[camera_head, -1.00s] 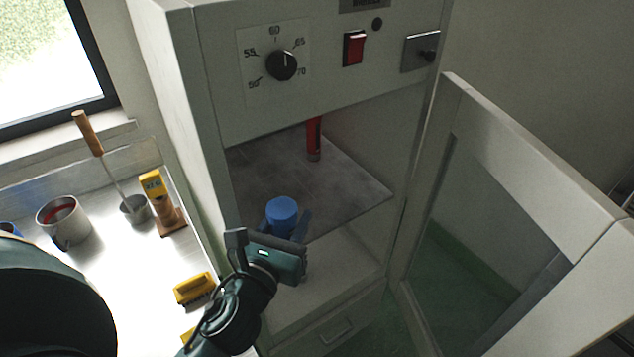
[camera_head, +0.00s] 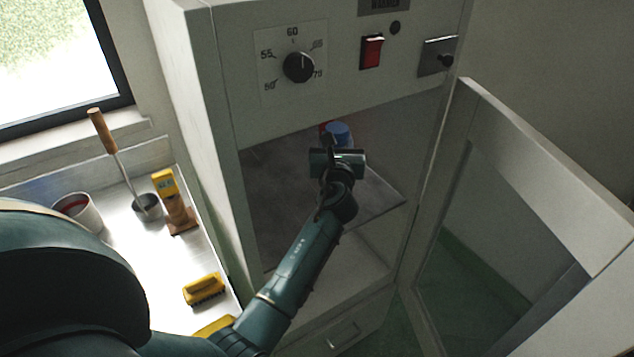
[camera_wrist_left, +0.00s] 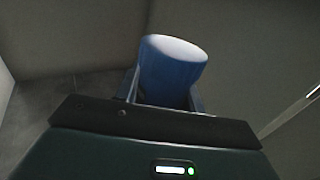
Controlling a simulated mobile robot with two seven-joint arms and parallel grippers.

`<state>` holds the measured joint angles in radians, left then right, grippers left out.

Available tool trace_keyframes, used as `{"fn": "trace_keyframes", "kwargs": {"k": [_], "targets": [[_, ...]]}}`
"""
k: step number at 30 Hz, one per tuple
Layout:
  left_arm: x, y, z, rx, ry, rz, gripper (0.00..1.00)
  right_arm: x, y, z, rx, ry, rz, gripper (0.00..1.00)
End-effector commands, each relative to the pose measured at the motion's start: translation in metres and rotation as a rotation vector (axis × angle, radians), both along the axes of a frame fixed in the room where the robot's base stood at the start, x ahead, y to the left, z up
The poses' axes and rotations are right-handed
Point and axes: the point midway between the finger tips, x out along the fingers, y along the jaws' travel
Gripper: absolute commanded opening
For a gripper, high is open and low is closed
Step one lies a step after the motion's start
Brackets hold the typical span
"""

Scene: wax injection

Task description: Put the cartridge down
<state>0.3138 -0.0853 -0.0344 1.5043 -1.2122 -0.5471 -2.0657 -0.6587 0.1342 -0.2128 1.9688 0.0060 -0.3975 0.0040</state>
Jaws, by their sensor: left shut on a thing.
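The blue cartridge (camera_head: 339,133) is inside the open cabinet, above the grey shelf (camera_head: 375,196). My left gripper (camera_head: 337,146) is shut on it. In the left wrist view the blue cartridge (camera_wrist_left: 172,68) stands up between the two fingers (camera_wrist_left: 165,92). Its lower part is hidden by the gripper. From these views I cannot tell whether it touches the shelf. My right gripper is not in view.
The cabinet door (camera_head: 545,180) stands open at the right. The cabinet's front panel, with a dial (camera_head: 299,67) and red switch (camera_head: 371,51), is above the opening. A steel bench at the left holds a mug (camera_head: 80,211), a ladle pot (camera_head: 147,207) and a yellow brush (camera_head: 204,289).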

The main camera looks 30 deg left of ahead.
Motion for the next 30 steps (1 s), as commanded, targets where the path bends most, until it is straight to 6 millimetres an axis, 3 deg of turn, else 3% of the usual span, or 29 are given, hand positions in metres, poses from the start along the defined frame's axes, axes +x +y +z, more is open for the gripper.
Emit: {"fn": "trace_keyframes", "kwargs": {"k": [1, 3, 9, 16, 30], "targets": [[0.000, 0.000, -0.016, 0.000, 0.004, 0.000, 0.00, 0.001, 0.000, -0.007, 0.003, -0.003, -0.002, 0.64], [0.000, 0.000, -0.030, 0.000, 0.002, -0.001, 0.00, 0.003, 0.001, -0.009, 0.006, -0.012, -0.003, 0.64], [0.000, 0.000, -0.048, 0.001, 0.000, -0.001, 0.00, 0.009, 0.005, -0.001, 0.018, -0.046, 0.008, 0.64], [0.000, 0.000, -0.080, 0.002, 0.001, -0.002, 0.00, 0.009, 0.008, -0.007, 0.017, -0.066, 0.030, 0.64], [0.000, 0.000, -0.088, 0.001, -0.002, -0.002, 0.00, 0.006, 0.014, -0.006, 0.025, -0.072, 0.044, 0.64]]}}
